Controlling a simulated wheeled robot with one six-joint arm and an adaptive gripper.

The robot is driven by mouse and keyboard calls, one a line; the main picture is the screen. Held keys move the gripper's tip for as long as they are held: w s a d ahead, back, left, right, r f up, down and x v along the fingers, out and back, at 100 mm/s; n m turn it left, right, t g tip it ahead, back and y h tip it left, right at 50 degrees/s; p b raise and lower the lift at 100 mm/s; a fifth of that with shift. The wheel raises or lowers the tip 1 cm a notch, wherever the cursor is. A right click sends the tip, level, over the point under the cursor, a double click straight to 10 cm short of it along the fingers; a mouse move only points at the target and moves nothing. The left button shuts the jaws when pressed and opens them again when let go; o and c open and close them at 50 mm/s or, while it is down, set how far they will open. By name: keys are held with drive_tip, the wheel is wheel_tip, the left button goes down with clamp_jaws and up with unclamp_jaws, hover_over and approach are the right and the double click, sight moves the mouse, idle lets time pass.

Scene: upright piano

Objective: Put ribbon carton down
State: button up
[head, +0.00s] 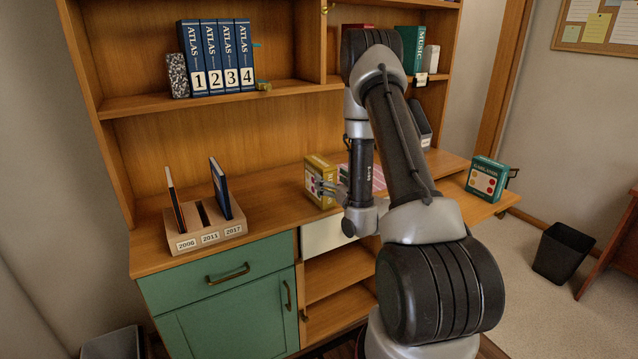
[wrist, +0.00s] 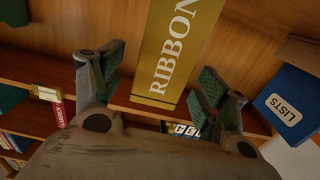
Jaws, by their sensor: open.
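The ribbon carton (head: 319,181) is a yellow box standing upright on the wooden desk top, left of my arm in the head view. In the wrist view, the ribbon carton (wrist: 177,45) shows its "RIBBON" lettering ahead of my gripper. My gripper (wrist: 160,80) is open, with one finger on each side of the carton's near end and gaps showing beside it. In the head view my gripper (head: 340,190) is at the carton's right side, partly hidden by my arm.
A wooden rack (head: 206,236) with upright books stands to the left. A green carton (head: 487,179) sits at the right end of the desk. A pink item (head: 378,178) is partly hidden behind my arm. A blue LISTS box (wrist: 287,103) is right in the wrist view.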

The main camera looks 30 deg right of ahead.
drive_tip(key=w, duration=0.6)
drive_tip(key=shift+a, duration=0.15)
drive_tip(key=c, duration=1.4)
